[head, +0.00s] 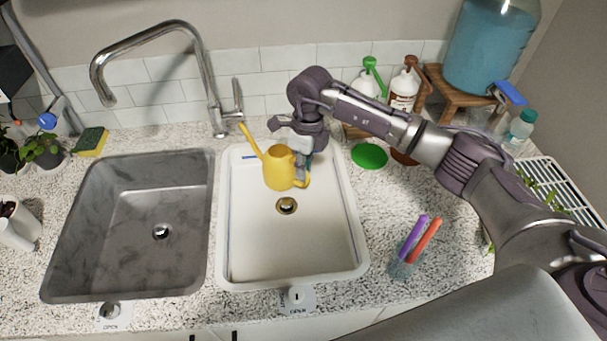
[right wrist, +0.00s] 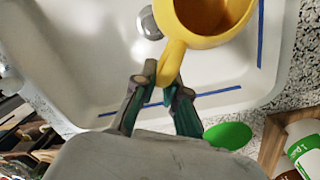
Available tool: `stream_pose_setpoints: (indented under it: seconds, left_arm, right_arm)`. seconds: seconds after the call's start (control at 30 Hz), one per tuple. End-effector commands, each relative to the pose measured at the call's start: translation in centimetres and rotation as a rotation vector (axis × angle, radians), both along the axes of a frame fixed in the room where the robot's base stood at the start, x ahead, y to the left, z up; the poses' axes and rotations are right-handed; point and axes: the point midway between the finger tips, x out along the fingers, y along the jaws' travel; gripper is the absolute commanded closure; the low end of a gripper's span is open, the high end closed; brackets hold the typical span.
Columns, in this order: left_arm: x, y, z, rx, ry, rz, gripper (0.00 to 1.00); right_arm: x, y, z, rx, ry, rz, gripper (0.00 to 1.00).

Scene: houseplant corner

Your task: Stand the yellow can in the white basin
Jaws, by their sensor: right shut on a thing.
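The yellow can (head: 281,167) is a small watering can with a spout to the upper left. It is upright over the back part of the white basin (head: 317,252); I cannot tell if it touches the basin floor. My right gripper (head: 304,172) is shut on the can's handle, on its right side. In the right wrist view the fingers (right wrist: 162,86) pinch the yellow handle of the can (right wrist: 205,38), with the white basin (right wrist: 95,75) beneath. My left gripper is not in view.
A grey basin (head: 110,225) lies left of the white one, with the tap (head: 205,85) behind. The white basin's front half is clear.

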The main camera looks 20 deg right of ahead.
Motion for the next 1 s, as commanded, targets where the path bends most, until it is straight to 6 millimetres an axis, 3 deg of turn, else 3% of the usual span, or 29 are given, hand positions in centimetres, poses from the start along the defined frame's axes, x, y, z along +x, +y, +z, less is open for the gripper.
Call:
stream_pose_setpoints:
  seconds: [0.27, 0.63, 0.67, 0.8, 1.0]
  left_arm:
    - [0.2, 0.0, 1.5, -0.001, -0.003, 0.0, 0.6]
    - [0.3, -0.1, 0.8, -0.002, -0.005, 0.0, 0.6]
    - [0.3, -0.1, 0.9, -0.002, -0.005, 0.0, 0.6]
    - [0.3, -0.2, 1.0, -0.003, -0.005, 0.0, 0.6]
    - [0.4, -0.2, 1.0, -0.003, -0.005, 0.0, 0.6]
  right_arm:
    - [-0.1, 0.0, -3.4, 0.001, 0.002, -0.001, 1.0]
    - [0.0, 0.0, -4.2, 0.001, -0.001, 0.0, 1.0]
    - [0.0, 0.0, -4.1, 0.0, 0.0, 0.0, 0.85]
    - [-0.1, 0.0, -4.0, 0.0, 0.0, 0.0, 0.63]
    - [-0.1, 0.0, -4.0, 0.0, 0.0, 0.0, 0.63]
